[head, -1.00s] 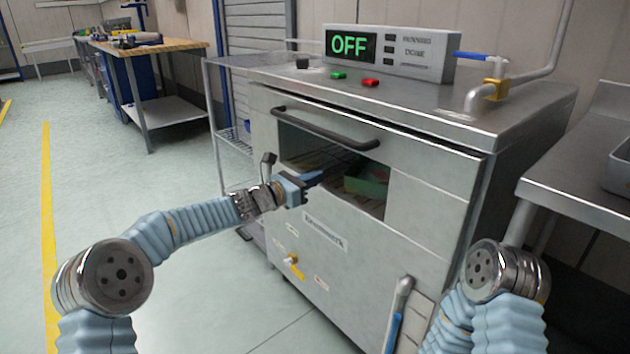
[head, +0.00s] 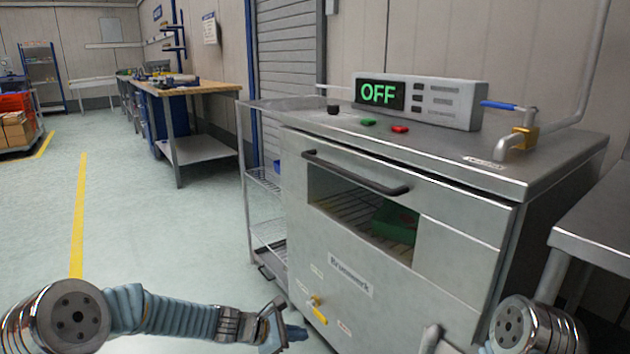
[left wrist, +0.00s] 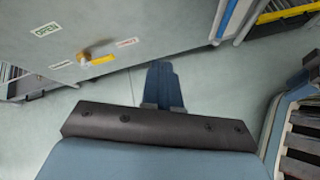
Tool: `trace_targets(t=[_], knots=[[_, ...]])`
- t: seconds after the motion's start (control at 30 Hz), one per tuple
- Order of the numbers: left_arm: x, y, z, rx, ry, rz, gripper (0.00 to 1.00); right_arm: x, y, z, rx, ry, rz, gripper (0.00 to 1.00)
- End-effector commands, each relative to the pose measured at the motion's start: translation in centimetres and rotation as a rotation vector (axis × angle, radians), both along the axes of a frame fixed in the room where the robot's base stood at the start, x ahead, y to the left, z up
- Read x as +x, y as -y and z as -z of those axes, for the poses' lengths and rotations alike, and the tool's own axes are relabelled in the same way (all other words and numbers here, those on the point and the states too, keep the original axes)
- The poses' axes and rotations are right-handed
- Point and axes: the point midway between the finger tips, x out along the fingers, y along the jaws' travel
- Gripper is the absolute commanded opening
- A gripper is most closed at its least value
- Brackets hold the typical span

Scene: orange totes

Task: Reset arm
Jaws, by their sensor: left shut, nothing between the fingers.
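My left arm comes in at the lower left of the head view. Its gripper (head: 296,335) is low in front of the metal oven (head: 400,225), apart from it. The left wrist view shows its blue fingers (left wrist: 163,88) pressed together with nothing between them, above the floor. My right arm shows only in part at the lower right of the head view.
The oven's display (head: 379,94) reads OFF. A dark handle (head: 355,172) crosses its front, and a green item (head: 396,222) shows through the window. A yellow valve (head: 317,309) sticks out low on the front. A wire rack (head: 262,180) stands at left. Open floor (head: 150,220) lies further left.

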Motion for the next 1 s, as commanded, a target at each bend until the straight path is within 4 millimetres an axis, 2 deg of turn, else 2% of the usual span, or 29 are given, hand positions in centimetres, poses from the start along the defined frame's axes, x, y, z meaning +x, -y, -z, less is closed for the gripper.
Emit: trace_targets(t=[0.03,0.1,0.17,0.2,0.23,0.3,0.4,0.5,0.63,1.0], knots=[[-2.6,-0.6,3.4,0.121,-0.002,0.08,0.0,0.0,-0.1,-0.6,0.001,0.0,-0.001,0.43],[-6.5,-2.0,8.1,0.296,0.023,0.22,0.0,-0.1,-0.2,-1.1,0.003,-0.001,-0.004,0.43],[-10.2,-3.4,11.6,0.439,0.059,0.369,0.0,-0.1,-0.3,-1.5,0.004,-0.003,-0.006,0.43],[-12.8,-4.4,13.6,0.523,0.091,0.479,0.0,-0.2,-0.4,-1.8,0.005,-0.003,-0.007,0.43],[-14.7,-5.1,14.8,0.581,0.122,0.567,0.0,-0.2,-0.5,-2.0,0.007,-0.003,-0.008,0.43],[-19.1,-6.4,17.1,0.688,0.209,0.778,0.0,-0.3,-0.6,-2.5,0.009,-0.005,-0.011,0.43],[-24.2,-7.3,18.7,0.763,0.359,1.041,0.0,-0.3,-0.8,-3.1,0.011,-0.006,-0.014,0.43],[-27.3,-7.4,19.1,0.779,0.477,1.196,0.0,-0.4,-0.9,-3.3,0.013,-0.007,-0.016,0.43],[-28.7,-7.3,19.1,0.78,0.549,1.271,0.0,-0.4,-1.0,-3.4,0.014,-0.007,-0.018,0.43],[-28.7,-7.2,19.2,0.781,0.554,1.274,0.0,-0.4,-1.0,-3.3,0.013,-0.007,-0.017,0.43]])
